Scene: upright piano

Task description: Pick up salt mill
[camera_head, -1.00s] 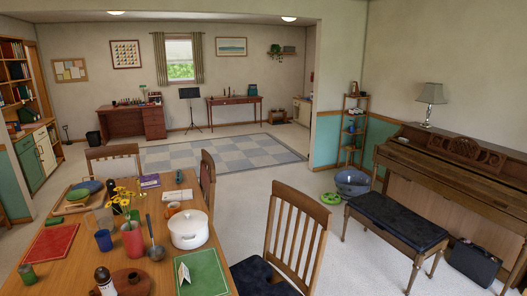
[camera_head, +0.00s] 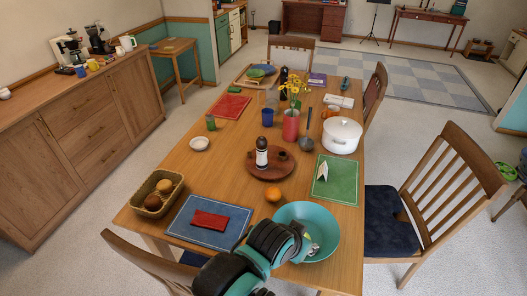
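A mill-like item with a white body, dark bands and a black top (camera_head: 262,153), likely the salt mill, stands upright on a round wooden tray (camera_head: 270,174) mid-table. A dark, slim, mill-like item (camera_head: 284,76) stands farther back by the flowers. My black and teal arm comes in from the bottom, left of centre, and reaches right over the near table edge. It looks like my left arm. Its gripper end (camera_head: 312,248) is over the turquoise bowl (camera_head: 329,220), apart from the white mill; its fingers are too unclear to read. My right gripper is not visible.
An orange (camera_head: 272,195) lies between bowl and tray. A blue placemat with a red napkin (camera_head: 210,219) and a bread basket (camera_head: 156,194) are at left. A white pot (camera_head: 341,136) and green placemat (camera_head: 336,180) are at right. Chairs surround the table.

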